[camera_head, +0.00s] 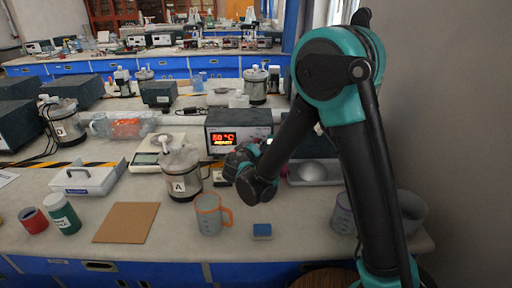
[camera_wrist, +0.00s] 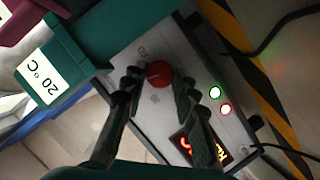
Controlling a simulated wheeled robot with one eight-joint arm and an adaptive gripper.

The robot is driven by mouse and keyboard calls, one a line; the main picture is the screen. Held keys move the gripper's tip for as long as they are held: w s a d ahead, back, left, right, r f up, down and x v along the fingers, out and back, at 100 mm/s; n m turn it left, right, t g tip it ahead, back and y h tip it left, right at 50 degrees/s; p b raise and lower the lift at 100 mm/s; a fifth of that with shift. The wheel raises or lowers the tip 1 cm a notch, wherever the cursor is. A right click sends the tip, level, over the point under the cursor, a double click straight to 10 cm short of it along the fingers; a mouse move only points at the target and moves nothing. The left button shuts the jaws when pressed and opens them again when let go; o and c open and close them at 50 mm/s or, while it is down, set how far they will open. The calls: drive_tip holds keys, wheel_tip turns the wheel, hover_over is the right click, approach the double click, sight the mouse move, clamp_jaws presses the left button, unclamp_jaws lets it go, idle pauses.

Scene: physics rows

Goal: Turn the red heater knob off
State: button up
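The red heater knob (camera_wrist: 159,73) is on the heater's pale front panel (camera_wrist: 190,60) in the wrist view. My gripper (camera_wrist: 157,78) has its two fingers on either side of the knob, with small gaps visible, so it looks open around it; contact cannot be told. A green light, a red light and a partly covered lit display sit on the same panel. In the head view the heater (camera_head: 238,120) stands mid-bench with its display lit, reading about 50 °C and READY. My gripper (camera_head: 240,158) is in front of its right side and hides the knob there.
A labelled steel pot (camera_head: 181,175) and a balance (camera_head: 147,161) stand left of the heater. A beaker with an orange handle (camera_head: 208,214) and a blue sponge (camera_head: 262,231) are in front.

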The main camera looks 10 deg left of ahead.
clamp_jaws()
drive_tip(key=n, duration=0.2)
drive_tip(key=n+t+h, duration=0.1)
drive_tip(key=shift+a+f+n, duration=0.15)
drive_tip(key=shift+f+n, duration=0.05)
drive_tip(key=shift+n, duration=0.2)
drive_tip(key=o, duration=0.9)
unclamp_jaws()
drive_tip(key=shift+c, duration=0.2)
drive_tip(key=shift+s, duration=0.1)
drive_tip(key=v, duration=1.2)
drive_tip(key=shift+a+f, duration=0.1)
drive_tip(key=shift+f, duration=0.1)
